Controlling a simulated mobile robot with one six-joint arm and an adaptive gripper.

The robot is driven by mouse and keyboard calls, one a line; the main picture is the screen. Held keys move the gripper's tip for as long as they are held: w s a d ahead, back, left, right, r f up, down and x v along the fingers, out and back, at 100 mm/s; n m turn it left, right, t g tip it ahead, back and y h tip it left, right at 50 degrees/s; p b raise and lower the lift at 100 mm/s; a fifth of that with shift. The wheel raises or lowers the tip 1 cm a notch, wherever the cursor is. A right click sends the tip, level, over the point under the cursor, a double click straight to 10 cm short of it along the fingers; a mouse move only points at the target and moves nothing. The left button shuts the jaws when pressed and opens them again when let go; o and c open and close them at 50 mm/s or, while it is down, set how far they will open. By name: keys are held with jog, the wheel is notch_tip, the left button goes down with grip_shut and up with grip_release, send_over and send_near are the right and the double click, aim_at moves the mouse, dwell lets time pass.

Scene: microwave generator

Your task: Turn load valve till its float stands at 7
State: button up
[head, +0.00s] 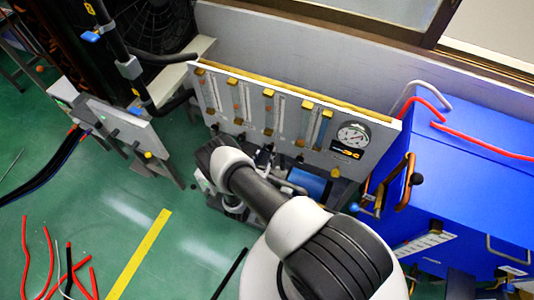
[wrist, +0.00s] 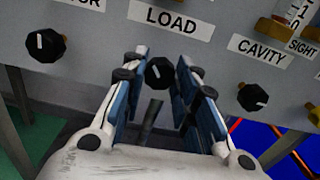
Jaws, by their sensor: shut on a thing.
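The load valve (wrist: 159,72) is a black knob with a white pointer mark, under the LOAD label (wrist: 171,19) on the grey panel (wrist: 215,52). My gripper (wrist: 161,65) has one blue-padded finger on each side of this knob and is shut on it. The pointer mark is at the knob's upper left. The load float and its scale are outside the wrist view. In the head view the panel (head: 232,120) carries several upright flow tubes with yellow fittings, but the float heights are too small to read. My arm hides part of the panel's lower edge there.
The black CAVITY knob (wrist: 252,97) is to the right of my gripper, and another black knob (wrist: 44,45) is to the left. A round gauge (head: 353,135) is at the panel's right end. A blue cabinet (head: 465,165) with red hoses stands to the right.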

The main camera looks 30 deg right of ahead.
jog(key=shift+b, duration=0.3)
jog(key=o, duration=1.1)
jog(key=v, duration=1.2)
